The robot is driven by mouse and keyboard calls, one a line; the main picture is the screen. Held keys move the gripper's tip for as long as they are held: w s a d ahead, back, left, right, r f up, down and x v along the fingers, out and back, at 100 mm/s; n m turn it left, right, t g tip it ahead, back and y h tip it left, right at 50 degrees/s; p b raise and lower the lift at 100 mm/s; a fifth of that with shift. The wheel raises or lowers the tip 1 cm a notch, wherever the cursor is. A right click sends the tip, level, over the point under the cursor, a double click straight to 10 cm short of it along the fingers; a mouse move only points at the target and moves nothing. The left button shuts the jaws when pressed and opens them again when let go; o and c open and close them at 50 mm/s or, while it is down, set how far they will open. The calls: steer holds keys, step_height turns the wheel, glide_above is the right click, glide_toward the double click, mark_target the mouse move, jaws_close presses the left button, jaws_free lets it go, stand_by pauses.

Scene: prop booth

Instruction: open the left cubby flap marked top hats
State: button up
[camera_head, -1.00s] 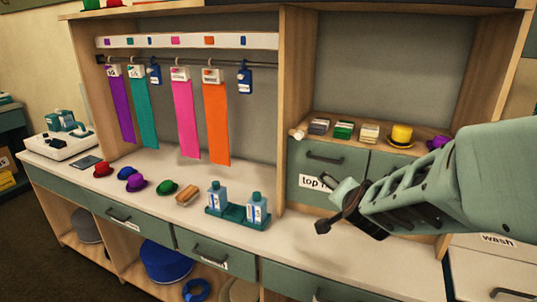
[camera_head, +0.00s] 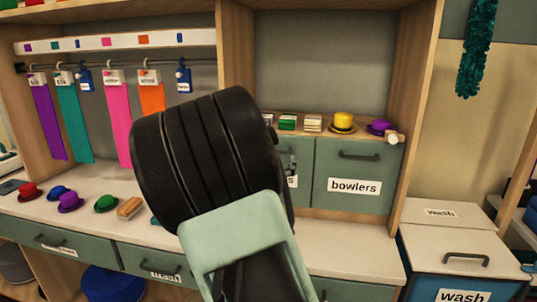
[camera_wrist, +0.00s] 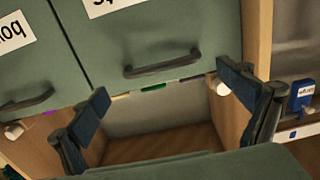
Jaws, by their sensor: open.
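The left flap (camera_wrist: 150,38) is green with a dark bar handle (camera_wrist: 162,64). It looks shut, flush with its neighbour. In the upside-down wrist view its white label (camera_wrist: 112,5) is cut off by the frame edge. In the head view my arm hides most of this flap, and only a strip of its right side (camera_head: 303,160) shows. My gripper (camera_wrist: 166,90) is open and empty, with its fingers spread to either side of the handle. The handle lies just beyond the fingertips in the picture. I cannot tell how far away it is, and no contact shows.
The bowlers flap (camera_head: 357,172) is shut beside it, with its own handle (camera_head: 359,155). Small hats, including a yellow one (camera_head: 344,121), stand on the ledge above the flaps. The counter (camera_head: 355,250) below is clear at right. A wash bin (camera_head: 455,262) stands further right.

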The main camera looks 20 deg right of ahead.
steer(key=x, duration=0.6)
steer(key=c, duration=1.4)
steer(key=shift+f, duration=0.1)
